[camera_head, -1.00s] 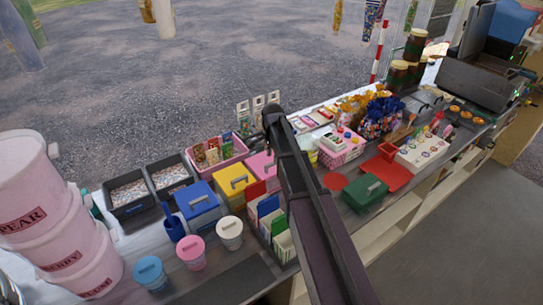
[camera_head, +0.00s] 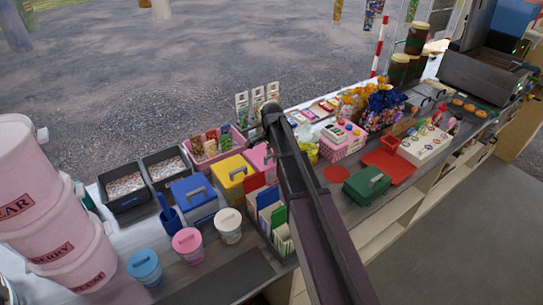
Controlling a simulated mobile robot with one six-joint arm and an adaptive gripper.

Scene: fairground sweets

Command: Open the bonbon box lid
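Several lidded boxes with grey handles stand on the counter; I cannot tell which is the bonbon box. A blue box (camera_head: 192,190) and a yellow box (camera_head: 232,170) stand left of my arm. A pink box (camera_head: 259,158) is partly hidden behind my arm. A green box (camera_head: 367,185) stands to the right, near the front edge. The lids of the blue, yellow and green boxes look shut. My dark arm crosses the middle of the view, over the counter. My gripper is not visible.
Stacked pink tubs (camera_head: 45,215) stand at the far left. Blue, pink and white cups (camera_head: 228,225) line the front. Black trays (camera_head: 124,187), a pink basket (camera_head: 212,148) and upright cards crowd the counter. A red tray (camera_head: 390,165) lies right. Grey floor is open in front.

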